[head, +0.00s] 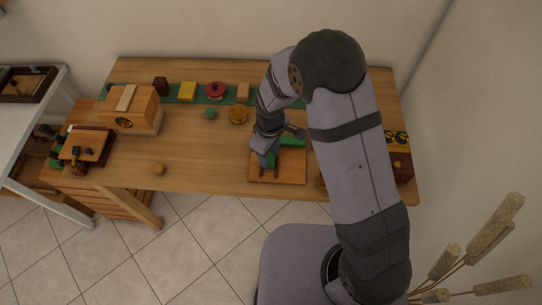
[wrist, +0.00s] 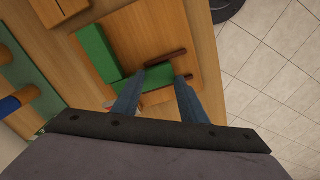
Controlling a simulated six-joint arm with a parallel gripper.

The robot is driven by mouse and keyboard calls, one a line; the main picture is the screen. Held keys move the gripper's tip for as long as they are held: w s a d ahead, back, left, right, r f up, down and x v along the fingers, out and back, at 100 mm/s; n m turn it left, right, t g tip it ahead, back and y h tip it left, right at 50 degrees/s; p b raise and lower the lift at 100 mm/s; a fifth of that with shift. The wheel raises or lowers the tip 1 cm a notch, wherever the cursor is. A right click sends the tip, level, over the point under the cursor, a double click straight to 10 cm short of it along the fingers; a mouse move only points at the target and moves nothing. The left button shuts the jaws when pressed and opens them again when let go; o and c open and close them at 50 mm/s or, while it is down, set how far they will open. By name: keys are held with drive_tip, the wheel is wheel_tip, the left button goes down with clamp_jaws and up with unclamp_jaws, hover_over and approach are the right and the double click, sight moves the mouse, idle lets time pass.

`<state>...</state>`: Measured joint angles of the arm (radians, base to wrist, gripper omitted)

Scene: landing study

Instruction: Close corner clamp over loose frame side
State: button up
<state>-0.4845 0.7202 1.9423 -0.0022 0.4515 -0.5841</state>
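A square wooden board (head: 291,177) lies near the front edge of the workbench, and it shows from above in the wrist view (wrist: 160,25). On it are green parts: a raised block (wrist: 97,52) and a lower strip (wrist: 158,75) beside it. Two dark brown bars (wrist: 168,58) lie by the strip, one on each side. I cannot tell for sure which part is the clamp and which the frame side. My gripper (wrist: 161,77) is over the strip with its blue fingers apart. Contact cannot be made out. In the head view, my arm partly hides the board and green parts (head: 292,141).
A wooden box (head: 145,118) with a round opening stands at the left of the bench (head: 200,150). A green strip at the back holds a yellow block (head: 187,91), a red round piece (head: 215,90) and others.

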drive_tip(key=shift+s+d+f, duration=0.2)
drive_tip(key=shift+s+f, duration=0.45)
drive_tip(key=shift+f, duration=0.1)
drive_tip(key=shift+w+a+r+p, duration=0.1)
drive_tip(key=shift+w+r+p, duration=0.1)
drive_tip(key=shift+r+p, duration=0.4)
drive_tip(key=shift+w+a+r+p, duration=0.1)
drive_tip(key=shift+w+r+p, duration=0.05)
drive_tip(key=shift+r+p, duration=0.4)
drive_tip(key=shift+w+r+p, duration=0.1)
drive_tip(key=shift+r+p, duration=1.05)
drive_tip(key=shift+r, duration=0.2)
